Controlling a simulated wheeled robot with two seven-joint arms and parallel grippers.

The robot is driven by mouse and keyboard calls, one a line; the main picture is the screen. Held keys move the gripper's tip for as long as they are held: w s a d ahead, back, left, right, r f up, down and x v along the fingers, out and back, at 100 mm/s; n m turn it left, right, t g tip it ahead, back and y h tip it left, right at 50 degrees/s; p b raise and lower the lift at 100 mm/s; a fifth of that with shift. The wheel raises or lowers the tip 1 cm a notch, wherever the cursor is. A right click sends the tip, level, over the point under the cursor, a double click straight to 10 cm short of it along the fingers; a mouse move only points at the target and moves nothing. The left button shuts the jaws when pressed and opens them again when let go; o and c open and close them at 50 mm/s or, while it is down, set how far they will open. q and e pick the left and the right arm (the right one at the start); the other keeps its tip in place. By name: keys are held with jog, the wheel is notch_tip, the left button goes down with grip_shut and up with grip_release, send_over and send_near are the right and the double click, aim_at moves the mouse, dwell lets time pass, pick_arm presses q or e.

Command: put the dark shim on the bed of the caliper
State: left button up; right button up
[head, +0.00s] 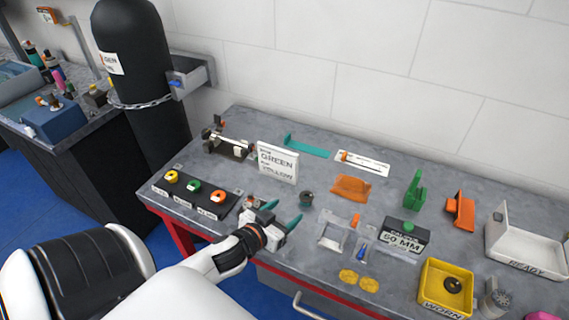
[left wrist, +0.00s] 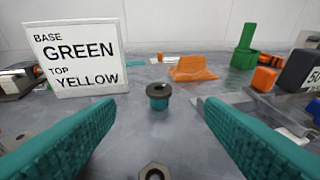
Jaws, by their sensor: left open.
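The same small stack (head: 306,198) stands on the bench in the head view. My left gripper (head: 281,214) is open and empty, low over the bench, with its teal fingers pointing at the stack. In the left wrist view the stack is beyond and between the fingertips (left wrist: 158,122), apart from both. My right gripper is out of view.
A sign reading base green, top yellow (head: 277,161) stands behind my left gripper. A hex nut (left wrist: 154,172) is close below the fingers.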

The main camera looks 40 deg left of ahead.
pick_arm(q)
jog(key=w+d+n, duration=0.1)
jog(key=w, duration=0.2)
jog(key=w+d+r+g, duration=0.1)
jog(key=w, duration=0.1)
jog(key=w+d+r+n+g, duration=0.1)
jog(key=w, duration=0.2)
jog(key=shift+w+d+r+n+h, duration=0.2)
jog(key=shift+w+d+n+h, duration=0.1)
jog(key=shift+w+d+h, duration=0.1)
jog(key=w+d+r+g, duration=0.1)
jog(key=w+r+g, duration=0.1)
jog(key=w+g, duration=0.1)
jog(key=n+g+y, duration=0.2)
jog(key=g, duration=0.5)
send_near(306, 196)
jog(key=shift+w+a+f+h+p, duration=0.15)
jog(key=shift+w+a+f, duration=0.15)
jog(key=shift+f, duration=0.15)
jog(key=shift+w+a+f+h+p, duration=0.2)
jog(key=shift+a+f, duration=0.1)
jog(key=shift+f, duration=0.7)
jog(key=p+x, duration=0.1)
jog(key=x, duration=0.2)
jog(key=shift+s+d+f, duration=0.1)
jog(key=shift+d+f, duration=0.05)
jog(key=shift+f, duration=0.55)
jog(key=c, duration=1.1)
jog(key=shift+r, duration=0.1)
